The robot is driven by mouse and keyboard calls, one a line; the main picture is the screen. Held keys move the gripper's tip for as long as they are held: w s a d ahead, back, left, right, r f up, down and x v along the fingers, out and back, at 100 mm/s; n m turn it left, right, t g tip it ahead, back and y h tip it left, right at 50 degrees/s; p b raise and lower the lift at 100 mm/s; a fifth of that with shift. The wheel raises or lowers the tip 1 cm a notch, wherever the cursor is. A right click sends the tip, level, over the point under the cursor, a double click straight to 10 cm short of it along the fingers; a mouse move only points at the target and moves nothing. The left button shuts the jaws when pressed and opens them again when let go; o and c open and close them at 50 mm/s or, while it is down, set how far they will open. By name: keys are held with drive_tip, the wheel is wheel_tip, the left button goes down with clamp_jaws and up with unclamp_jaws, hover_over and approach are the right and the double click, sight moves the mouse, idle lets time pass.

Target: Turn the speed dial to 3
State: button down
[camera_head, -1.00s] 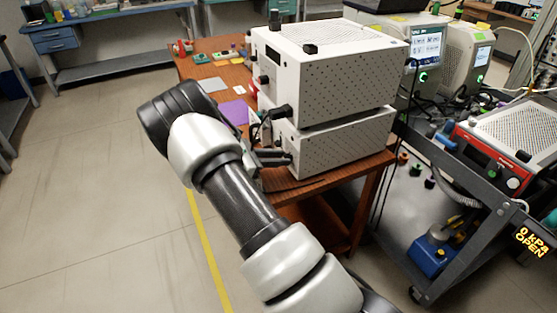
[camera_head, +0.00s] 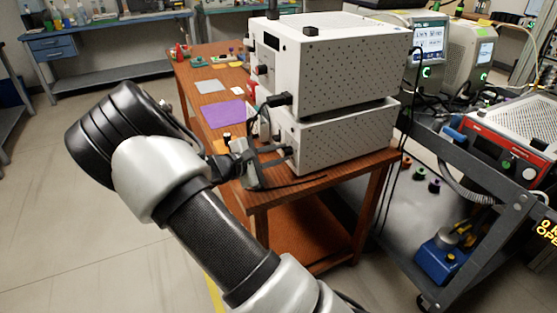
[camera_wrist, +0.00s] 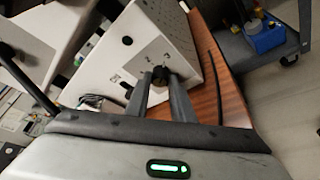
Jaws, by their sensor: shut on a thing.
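The speed dial (camera_wrist: 160,74) is a dark knob on the white front panel of the lower instrument box (camera_wrist: 110,75), in the wrist view. My gripper (camera_wrist: 162,82) is shut on it, with one finger on each side. In the head view my gripper (camera_head: 286,155) reaches the lower box (camera_head: 345,138) from its left side. The dial is hidden in the head view, and its number setting is too small to read in the wrist view.
A second white box (camera_head: 345,68) stands on top of the lower one. Both rest on a wooden table (camera_head: 330,187). A purple mat (camera_head: 223,113) lies behind my arm. A dark cart (camera_head: 470,235) stands close on the right, with a blue pump (camera_head: 440,262).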

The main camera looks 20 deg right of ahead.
idle(0.4)
drive_tip(key=c, duration=1.5)
unclamp_jaws()
drive_tip(key=shift+c, duration=0.2)
drive_tip(key=p+v, duration=0.3)
drive_tip(key=v, duration=1.4)
drive_tip(key=shift+s+a, duration=0.2)
drive_tip(key=shift+s, duration=0.05)
drive_tip(key=shift+f, duration=0.1)
